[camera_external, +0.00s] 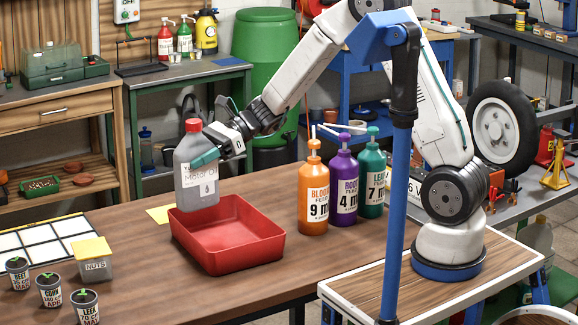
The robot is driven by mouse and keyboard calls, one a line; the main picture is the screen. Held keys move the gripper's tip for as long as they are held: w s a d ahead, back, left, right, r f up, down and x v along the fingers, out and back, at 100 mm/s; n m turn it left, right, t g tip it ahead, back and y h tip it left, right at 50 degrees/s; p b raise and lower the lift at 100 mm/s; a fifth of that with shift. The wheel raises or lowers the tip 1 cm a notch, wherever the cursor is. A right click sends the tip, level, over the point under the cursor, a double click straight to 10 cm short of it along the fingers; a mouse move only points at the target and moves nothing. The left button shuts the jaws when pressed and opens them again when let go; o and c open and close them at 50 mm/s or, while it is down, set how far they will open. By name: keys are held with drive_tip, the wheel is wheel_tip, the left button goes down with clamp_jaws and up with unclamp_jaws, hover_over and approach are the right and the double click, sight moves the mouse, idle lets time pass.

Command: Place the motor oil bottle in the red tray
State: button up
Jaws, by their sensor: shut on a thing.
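The motor oil bottle (196,180) is grey with a red cap and a "Motor Oil" label. My gripper (212,150) is shut on its upper part, below the cap. The bottle is close to upright over the left back part of the red tray (243,251). Its lower end shows in front of the tray's back left rim; whether it touches the tray I cannot tell. The tray is an open, rectangular box on the wooden table and looks empty. The far finger is partly hidden by the bottle.
Orange (313,192), purple (343,184) and green (371,180) pump bottles stand right of the tray. A grey "NUTS" box (95,266) and small seedling pots (50,290) stand at the left. A yellow sheet (160,213) lies behind the tray. The table's front middle is clear.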

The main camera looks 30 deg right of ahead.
drive_tip(key=s+d+n+g+h, duration=0.1)
drive_tip(key=s+d+n+g, duration=0.3)
drive_tip(key=d, duration=0.1)
wheel_tip(320, 180, down, 10)
drive_tip(key=shift+s+a+r, duration=0.15)
drive_tip(key=shift+a+r, duration=0.05)
drive_tip(key=shift+a, duration=0.05)
drive_tip(key=shift+f, duration=0.15)
drive_tip(key=o, duration=1.5)
drive_tip(key=shift+o, duration=0.2)
